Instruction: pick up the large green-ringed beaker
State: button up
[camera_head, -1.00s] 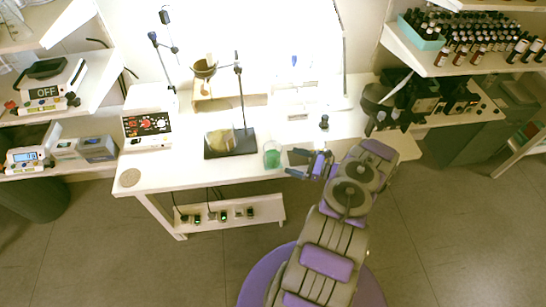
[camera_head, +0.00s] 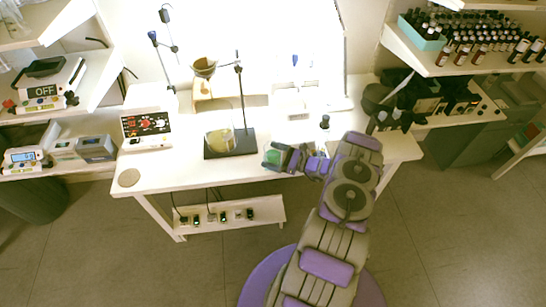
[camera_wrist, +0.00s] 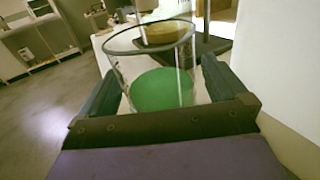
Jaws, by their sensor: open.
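The beaker (camera_head: 271,157) is clear glass with green in its lower part. It stands upright near the front edge of the white table (camera_head: 190,176). In the wrist view the beaker (camera_wrist: 150,62) has a dark rim and fills the space between the jaws. My gripper (camera_head: 276,158) is open and level with the table top, with one finger on each side of the beaker. In the wrist view small gaps seem to show beside the fingers; contact cannot be told. The far side of the beaker is partly hidden by my gripper in the head view.
A stand with a dark base (camera_head: 222,150) and a glass flask (camera_head: 218,138) is just left of the beaker. A small dark-topped bottle (camera_head: 324,122) is behind my arm. The table's front left is mostly clear.

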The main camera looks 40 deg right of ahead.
jog(key=c, duration=1.2)
jog(key=shift+c, duration=0.2)
jog(key=shift+r, duration=0.1)
